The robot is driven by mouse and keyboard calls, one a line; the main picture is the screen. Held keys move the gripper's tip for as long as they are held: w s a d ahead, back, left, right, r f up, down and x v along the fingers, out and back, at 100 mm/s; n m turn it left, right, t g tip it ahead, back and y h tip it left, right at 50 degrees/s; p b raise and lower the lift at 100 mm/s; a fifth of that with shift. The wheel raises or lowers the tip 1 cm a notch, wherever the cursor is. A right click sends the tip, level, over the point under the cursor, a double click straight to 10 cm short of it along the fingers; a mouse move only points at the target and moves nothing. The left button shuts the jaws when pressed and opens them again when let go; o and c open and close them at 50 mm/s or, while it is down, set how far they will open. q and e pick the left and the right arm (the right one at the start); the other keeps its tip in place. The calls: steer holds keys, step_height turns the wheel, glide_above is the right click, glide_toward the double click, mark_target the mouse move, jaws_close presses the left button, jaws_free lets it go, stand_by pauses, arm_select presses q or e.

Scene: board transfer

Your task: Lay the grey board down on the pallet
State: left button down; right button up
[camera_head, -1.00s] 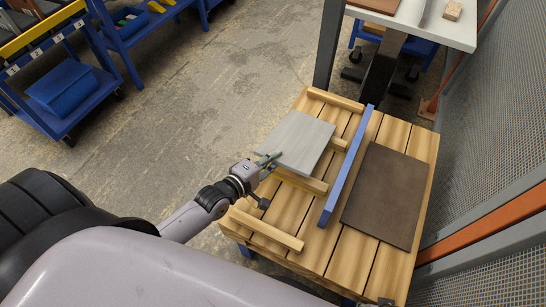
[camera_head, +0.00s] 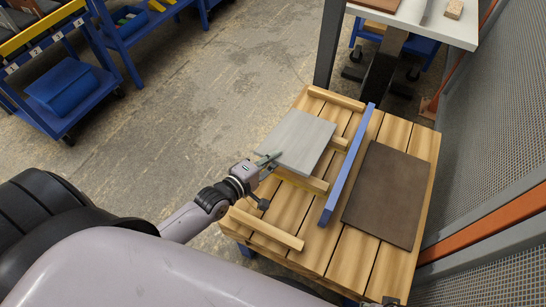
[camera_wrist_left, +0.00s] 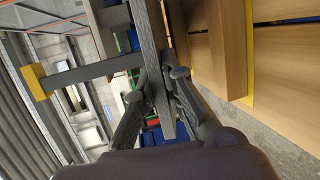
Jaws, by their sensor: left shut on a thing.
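The grey board (camera_head: 296,140) is over the far left part of the wooden pallet (camera_head: 397,130), its left corner reaching past the pallet's edge. My left gripper (camera_head: 268,165) is shut on the board's near left edge. In the left wrist view the board (camera_wrist_left: 154,60) shows edge-on between the fingers (camera_wrist_left: 165,98), beside the pallet's wood. Light wooden strips (camera_head: 265,228) lie across the pallet's left half, and one shows partly under the board. I cannot tell whether the board touches them. A small dark part at the bottom edge may be my right gripper (camera_head: 390,301).
A blue bar (camera_head: 348,165) runs lengthwise along the pallet, just right of the grey board. A dark brown board (camera_head: 387,195) lies flat right of it. A mesh fence (camera_head: 495,140) stands at the right, a white table (camera_head: 440,28) behind. Blue carts (camera_head: 70,95) stand far left.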

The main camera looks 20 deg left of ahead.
steer(key=shift+w+r, duration=0.35)
steer(key=shift+r, duration=0.05)
arm_select(q)
steer(key=shift+s+f+t+b, duration=0.15)
steer(key=shift+f+t+b, duration=0.15)
steer(key=shift+f+b, duration=0.5)
steer(key=shift+r+b, duration=0.2)
steer(key=shift+b, duration=0.1)
arm_select(e)
steer(key=w+r, duration=0.1)
steer(key=r, duration=0.2)
steer(key=w+r+t, duration=0.1)
steer(key=r, duration=0.3)
steer(key=w+r+t, duration=0.1)
steer(key=w+r, duration=0.1)
steer(key=r, duration=0.1)
steer(key=shift+r, duration=0.25)
arm_select(q)
steer(key=shift+f, duration=0.1)
arm_select(e)
steer(key=shift+s, duration=0.45)
steer(key=shift+s+r, duration=0.5)
steer(key=shift+r, duration=0.05)
arm_select(q)
steer(key=shift+f+b, duration=0.1)
steer(key=shift+b, duration=0.2)
arm_select(e)
steer(key=shift+w+r, duration=0.1)
steer(key=shift+w, duration=0.35)
